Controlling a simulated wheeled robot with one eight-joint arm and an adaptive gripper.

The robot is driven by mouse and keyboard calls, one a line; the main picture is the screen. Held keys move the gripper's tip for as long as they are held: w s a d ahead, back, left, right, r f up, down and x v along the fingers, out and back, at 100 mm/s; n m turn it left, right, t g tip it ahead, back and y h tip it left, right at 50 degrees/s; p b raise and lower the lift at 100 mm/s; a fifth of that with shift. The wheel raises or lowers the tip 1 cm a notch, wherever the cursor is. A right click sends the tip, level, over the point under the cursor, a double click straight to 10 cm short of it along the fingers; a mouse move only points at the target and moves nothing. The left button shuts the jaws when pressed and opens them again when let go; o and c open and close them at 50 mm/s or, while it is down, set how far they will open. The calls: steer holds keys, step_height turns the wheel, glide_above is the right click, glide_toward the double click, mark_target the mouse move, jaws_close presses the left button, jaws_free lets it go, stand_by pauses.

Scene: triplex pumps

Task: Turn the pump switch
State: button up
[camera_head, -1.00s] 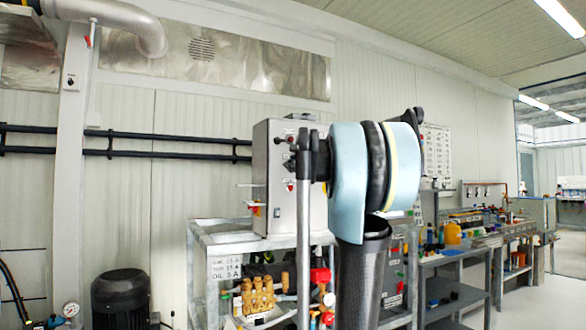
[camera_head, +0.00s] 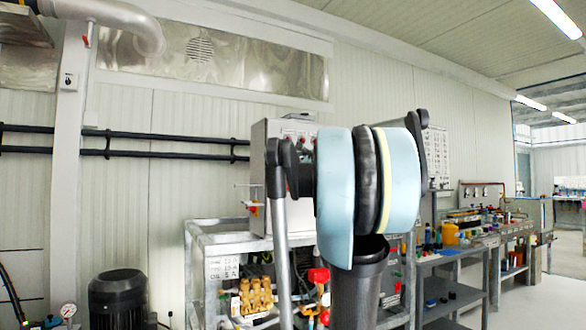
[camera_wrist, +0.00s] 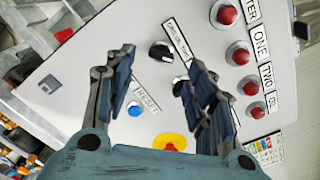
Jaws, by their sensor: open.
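In the wrist view, a light grey control panel (camera_wrist: 82,75) fills most of the picture, tilted. A black rotary knob (camera_wrist: 161,51) with a white pointer sits on it beside a white label. A second dark knob (camera_wrist: 180,84) is partly covered by the right finger. I cannot read clearly which knob is the pump switch. My gripper (camera_wrist: 160,68) is open and empty, its fingers reaching toward the panel with the first knob between and slightly beyond the tips. In the head view, the grey control box (camera_head: 257,190) is partly hidden by my arm, and my gripper cannot be made out.
Several red indicators (camera_wrist: 238,53) line the panel's right side. A blue button (camera_wrist: 135,109) labelled RESET and a red button on yellow (camera_wrist: 170,143) lie close to the fingers. In the head view, a metal frame (camera_head: 208,241) with brass pump parts (camera_head: 256,295) stands below the box.

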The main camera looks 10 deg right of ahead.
steer(key=shift+v, duration=2.9)
